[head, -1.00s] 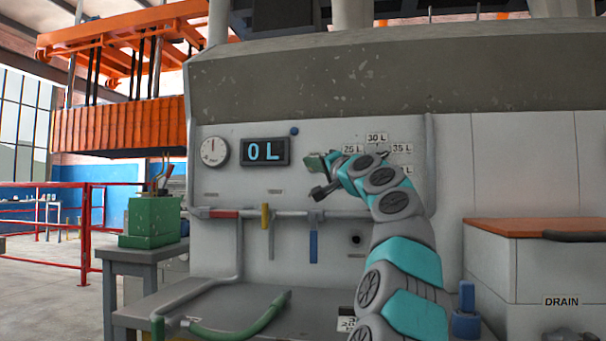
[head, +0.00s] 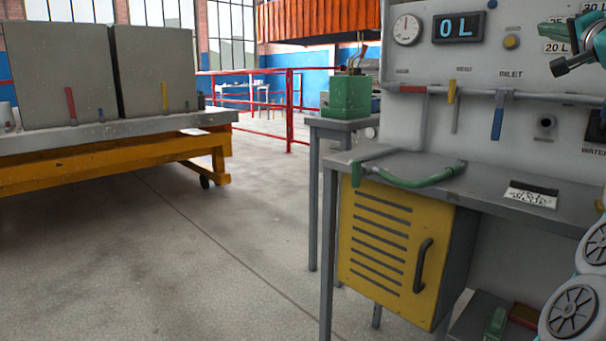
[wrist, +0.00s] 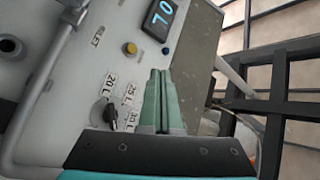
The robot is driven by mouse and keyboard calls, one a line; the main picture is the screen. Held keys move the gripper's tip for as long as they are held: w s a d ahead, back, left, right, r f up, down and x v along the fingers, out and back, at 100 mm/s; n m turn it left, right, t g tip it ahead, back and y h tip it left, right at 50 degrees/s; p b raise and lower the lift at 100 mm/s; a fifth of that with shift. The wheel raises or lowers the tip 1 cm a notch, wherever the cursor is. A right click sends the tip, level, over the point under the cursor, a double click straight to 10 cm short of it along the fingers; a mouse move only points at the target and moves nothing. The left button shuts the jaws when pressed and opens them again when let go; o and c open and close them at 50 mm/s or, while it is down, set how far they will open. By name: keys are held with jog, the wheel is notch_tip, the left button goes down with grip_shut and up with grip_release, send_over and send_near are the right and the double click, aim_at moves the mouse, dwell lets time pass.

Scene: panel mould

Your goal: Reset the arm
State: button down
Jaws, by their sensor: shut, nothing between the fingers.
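My gripper (head: 556,30) shows at the upper right of the head view, in front of the panel (head: 410,68), with most of my arm cut off by the right edge. In the wrist view, the green fingers of my gripper (wrist: 157,75) lie together, shut and empty. A black dial knob (wrist: 111,116) with litre labels sits on the panel to the left of the fingers, apart from them. The display (head: 459,27) reads 0 L.
A grey bench (head: 400,180) with a green-gripped hose (head: 425,178) and yellow cabinet (head: 385,250) stands below the panel. A yellow cart (head: 110,165) carries grey blocks at left. Between them the floor (head: 190,250) is open. Red railings (head: 289,105) stand behind.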

jog(key=w+a+f+n+g+y, duration=0.25)
jog(key=a+f, duration=0.45)
jog(key=a, duration=0.4)
jog(key=w+a+f+n+g+y, duration=0.2)
jog(key=a+f+n+g+y, duration=0.15)
jog(key=a+f, duration=0.6)
jog(key=s+a+f+n+g, duration=0.1)
jog(key=s+a+f+g, duration=0.25)
jog(key=a+f, duration=0.4)
jog(key=s+a+f+n+g, duration=0.1)
jog(key=s+a+f+g, duration=0.1)
jog(key=s+a+f, duration=0.45)
jog(key=s+a+f+n+g+h, duration=0.1)
jog(key=s+a+f+n+g, duration=0.2)
jog(key=s+f, duration=0.45)
jog(key=s+a+f+g, duration=0.3)
jog(key=s+a+f, duration=0.2)
jog(key=s+f, duration=0.3)
jog(key=s+d+f+g+h, duration=0.1)
jog(key=s+d+f+g, duration=0.1)
jog(key=s+f, duration=0.5)
jog(key=s+d+f+n+g+h, duration=0.1)
jog(key=s+f, duration=0.6)
jog(key=s, duration=0.7)
jog(key=shift+d+f+n+g+h, duration=0.35)
jog(key=shift+d+g+h, duration=0.35)
jog(key=shift+g, duration=0.25)
